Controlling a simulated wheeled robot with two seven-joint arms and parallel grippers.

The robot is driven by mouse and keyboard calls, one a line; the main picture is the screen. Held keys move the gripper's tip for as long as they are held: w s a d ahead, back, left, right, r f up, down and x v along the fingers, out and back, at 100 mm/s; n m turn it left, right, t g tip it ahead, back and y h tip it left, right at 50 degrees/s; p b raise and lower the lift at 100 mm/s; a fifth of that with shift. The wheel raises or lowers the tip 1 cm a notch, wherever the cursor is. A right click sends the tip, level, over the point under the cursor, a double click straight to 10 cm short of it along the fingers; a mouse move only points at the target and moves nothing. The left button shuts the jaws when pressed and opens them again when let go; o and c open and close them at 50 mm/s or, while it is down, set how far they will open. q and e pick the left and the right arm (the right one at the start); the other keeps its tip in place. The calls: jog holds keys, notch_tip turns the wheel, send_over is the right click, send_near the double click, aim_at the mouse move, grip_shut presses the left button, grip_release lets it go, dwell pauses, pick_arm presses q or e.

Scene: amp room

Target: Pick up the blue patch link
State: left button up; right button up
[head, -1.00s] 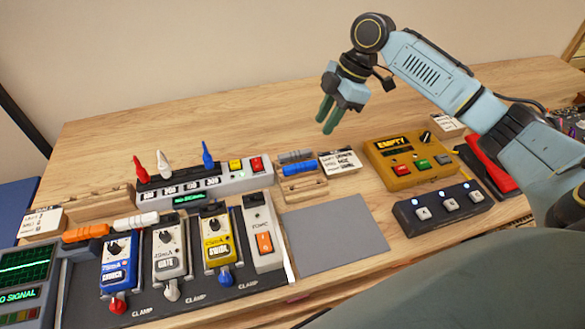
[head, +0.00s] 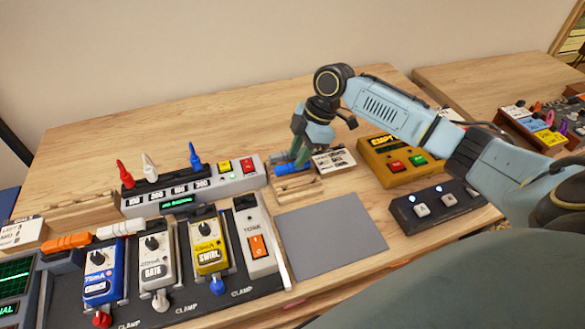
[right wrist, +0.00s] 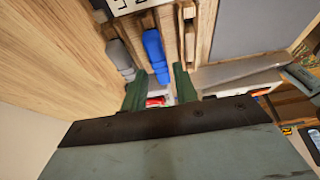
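The blue patch link (head: 293,168) lies in a small wooden rack (head: 297,187) behind the grey mat. It also shows in the right wrist view (right wrist: 155,52), lengthwise in its slot. My right gripper (head: 300,153) is over the rack and partly hides the links there. In the right wrist view its two green fingers (right wrist: 158,80) are spread apart, one on each side of the line of the blue link. Nothing is held between them. Whether the fingers touch the link cannot be told. My left gripper is not in view.
A grey link (right wrist: 120,56) lies beside the blue one. A white label card (head: 333,159) and the yellow EMPTY box (head: 400,157) stand to the right. The power strip (head: 196,188) is to the left. The grey mat (head: 330,235) in front is clear.

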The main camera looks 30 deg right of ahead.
aim_at(292, 170)
jog(key=x, duration=0.2)
jog(key=shift+a+f, duration=0.15)
jog(key=shift+f, duration=0.25)
grip_shut()
